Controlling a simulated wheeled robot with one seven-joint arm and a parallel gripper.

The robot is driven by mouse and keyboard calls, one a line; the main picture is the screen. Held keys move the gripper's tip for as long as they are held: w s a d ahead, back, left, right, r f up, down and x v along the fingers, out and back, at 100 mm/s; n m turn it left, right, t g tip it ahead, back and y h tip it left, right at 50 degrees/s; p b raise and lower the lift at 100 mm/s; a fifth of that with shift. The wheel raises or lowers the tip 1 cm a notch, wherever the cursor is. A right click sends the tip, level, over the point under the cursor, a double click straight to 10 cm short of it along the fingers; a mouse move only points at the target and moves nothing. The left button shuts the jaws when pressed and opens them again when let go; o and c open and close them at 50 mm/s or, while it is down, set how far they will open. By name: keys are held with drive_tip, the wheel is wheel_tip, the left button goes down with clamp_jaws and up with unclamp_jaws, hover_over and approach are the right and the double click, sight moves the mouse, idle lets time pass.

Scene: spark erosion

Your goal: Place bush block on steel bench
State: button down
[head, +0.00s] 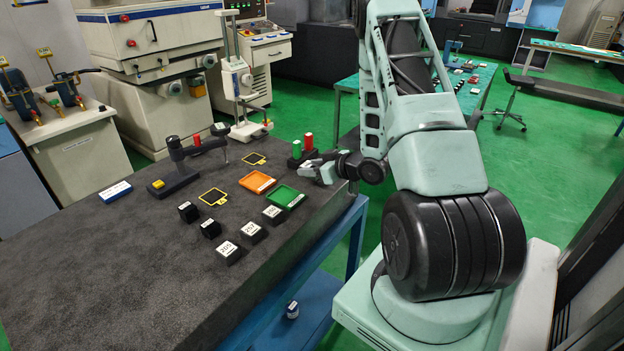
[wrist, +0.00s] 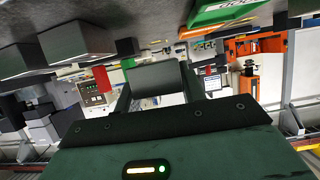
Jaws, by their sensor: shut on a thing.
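My gripper (head: 316,171) is over the right edge of the dark-topped bench (head: 150,270), close to the green tray. In the wrist view my gripper (wrist: 155,90) is shut on a plain dark grey block (wrist: 158,77), held between the two fingers; I take it for the bush block. In the head view the held block is too small to make out. The dark bench has blue legs; its top appears at the top of the wrist view, which is turned over. I cannot tell from the pictures whether this bench is steel.
Labelled black blocks (head: 253,232) stand near the bench's front edge. Beside them lie an orange tray (head: 257,183) and a green tray (head: 285,197). A stand with red and green cylinders (head: 308,142) is behind my gripper. The bench's left front is bare.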

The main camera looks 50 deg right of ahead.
sight(312, 187)
drive_tip(key=shift+f+p, duration=0.55)
drive_tip(key=shift+f, duration=1.55)
drive_tip(key=shift+f, duration=0.1)
drive_tip(key=shift+f, duration=0.15)
drive_tip(key=c, duration=0.8)
unclamp_jaws()
drive_tip(key=shift+c, duration=0.2)
drive_tip(key=b+v, duration=0.5)
drive_tip(key=v, duration=1.2)
drive_tip(key=shift+r+b, duration=0.35)
drive_tip(key=shift+r, duration=0.1)
